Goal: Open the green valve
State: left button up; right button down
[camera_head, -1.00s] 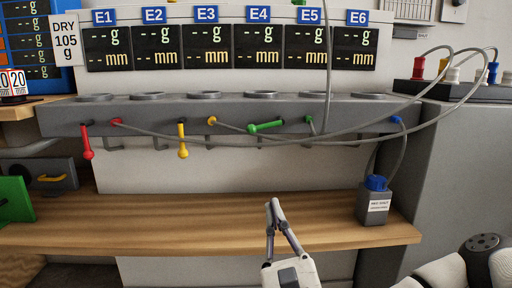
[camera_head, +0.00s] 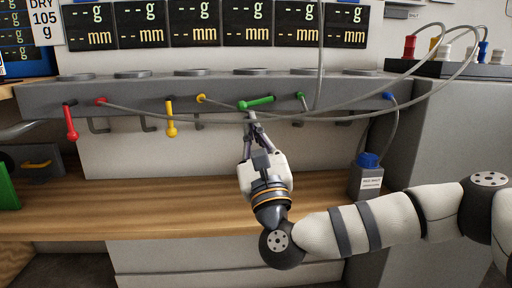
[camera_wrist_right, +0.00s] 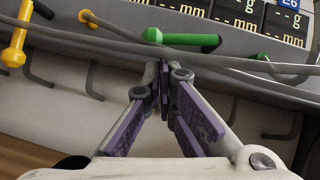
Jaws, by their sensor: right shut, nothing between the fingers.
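The green valve (camera_head: 257,103) is a green lever on the front of the long grey rail. It lies nearly level, with its rounded knob at the left end. It also shows in the right wrist view (camera_wrist_right: 182,39), just beyond the fingertips. My right gripper (camera_head: 250,117) is shut and empty, reaching up from below with its tips just under the lever. In the wrist view the tips (camera_wrist_right: 165,66) are together, near a grey cable; I cannot tell whether they touch anything. My left gripper is not in view.
Grey cables (camera_head: 220,118) cross the rail (camera_head: 60,95) beside the lever. A yellow valve (camera_head: 171,118) and a red valve (camera_head: 70,122) hang down to the left. A green plug (camera_head: 300,96) is close on the right. The wooden shelf (camera_head: 140,205) below is mostly clear.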

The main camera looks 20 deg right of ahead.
jog(key=shift+r, duration=0.1)
jog(key=r+m+h, duration=0.1)
jog(key=a+r+m+h, duration=0.1)
jog(key=shift+w+r+m+b, duration=0.1)
jog(key=shift+w+m+b, duration=0.1)
jog(key=shift+m+b, duration=0.15)
